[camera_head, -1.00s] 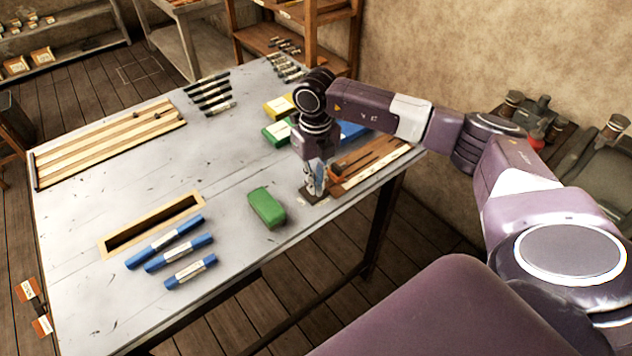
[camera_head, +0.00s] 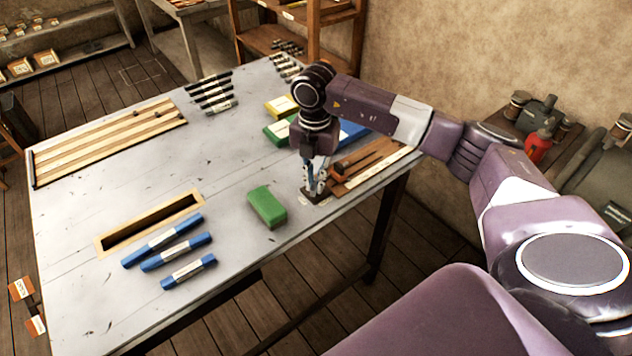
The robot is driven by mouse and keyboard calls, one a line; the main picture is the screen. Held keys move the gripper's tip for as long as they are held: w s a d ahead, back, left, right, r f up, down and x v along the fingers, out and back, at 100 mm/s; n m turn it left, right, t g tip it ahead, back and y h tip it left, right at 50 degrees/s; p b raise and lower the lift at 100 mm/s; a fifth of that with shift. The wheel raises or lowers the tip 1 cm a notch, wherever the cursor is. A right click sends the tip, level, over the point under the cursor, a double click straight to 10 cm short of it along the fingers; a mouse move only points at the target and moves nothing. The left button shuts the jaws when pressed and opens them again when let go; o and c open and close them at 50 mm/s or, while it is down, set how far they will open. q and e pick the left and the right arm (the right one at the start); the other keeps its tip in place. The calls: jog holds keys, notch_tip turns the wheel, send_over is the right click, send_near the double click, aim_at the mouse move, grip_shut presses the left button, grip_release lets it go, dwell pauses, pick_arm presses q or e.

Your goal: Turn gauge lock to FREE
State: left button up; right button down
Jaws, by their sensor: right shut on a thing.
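My right gripper (camera_head: 314,184) points down at the near right edge of the grey table (camera_head: 150,220). It is shut on the gauge lock, a small fitting on a dark base plate (camera_head: 318,197). The fingers cover most of the lock, so its handle and its FREE marking cannot be made out. A green block (camera_head: 266,207) lies on the table just left of the gripper, apart from it. My left gripper is not in view.
A wooden tray (camera_head: 372,168) sits right of the gripper. Blue, yellow and green boxes stand behind the arm. Blue cylinders (camera_head: 162,241) lie beside a wood-framed slot (camera_head: 190,198). Black cylinders (camera_head: 211,92) and a slatted wooden board (camera_head: 105,140) lie farther back. The table's middle is clear.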

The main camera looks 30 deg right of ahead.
aim_at(314, 183)
jog(key=m, duration=0.6)
jog(key=shift+w, duration=0.3)
jog(key=shift+r+m, duration=0.1)
jog(key=shift+m, duration=0.3)
jog(key=c, duration=2)
grip_release()
jog(key=shift+a, duration=0.1)
notch_tip(314, 183, up, 12)
jog(key=shift+f, duration=0.1)
